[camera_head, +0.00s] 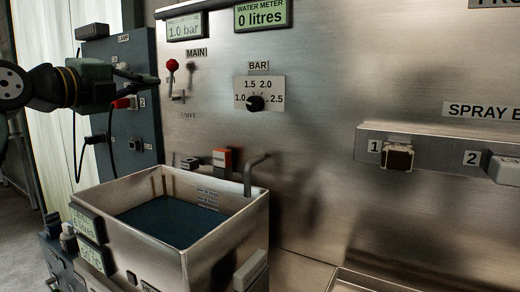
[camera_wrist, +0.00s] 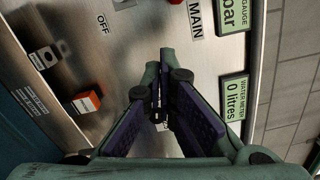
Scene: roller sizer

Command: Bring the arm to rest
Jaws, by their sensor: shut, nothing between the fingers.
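My gripper (camera_head: 148,77) reaches in from the left in the head view, in front of the steel panel (camera_head: 320,130). It is shut and empty, and its tips are just left of the red-knobbed MAIN lever (camera_head: 172,66). In the wrist view the two purple-padded fingers of my gripper (camera_wrist: 161,112) come together in front of the panel. They hide part of it, and the lever is not clear there. I cannot tell whether the fingertips touch anything.
A steel tank (camera_head: 230,240) with dark liquid stands below. The BAR dial (camera_head: 255,103), a red block (camera_head: 222,159) and a water meter reading 0 litres (camera_head: 262,15) are on the panel. A ledge (camera_head: 440,150) projects at right. A dark box (camera_head: 125,110) is behind my arm.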

